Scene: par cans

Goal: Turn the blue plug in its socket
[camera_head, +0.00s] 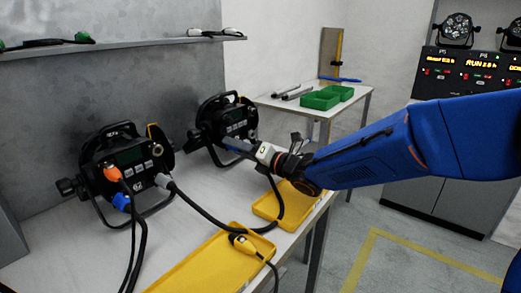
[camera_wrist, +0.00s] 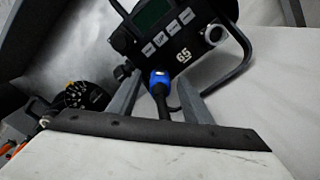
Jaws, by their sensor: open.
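In the wrist view a blue plug (camera_wrist: 159,82) with a black cable sits at the lower edge of a black par can (camera_wrist: 170,30) with a display and a row of buttons. My gripper (camera_wrist: 157,88) is open, with one grey finger on each side of the plug. I cannot tell whether either finger touches it. In the head view my gripper (camera_head: 243,149) reaches the rear par can (camera_head: 228,120) and hides this plug. The socket behind the plug is hidden.
The front par can (camera_head: 125,165) has an orange plug (camera_head: 113,174), another blue plug (camera_head: 122,202) and a grey plug (camera_head: 163,181). Black cables hang across the bench. A shelf (camera_head: 130,44) runs above.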

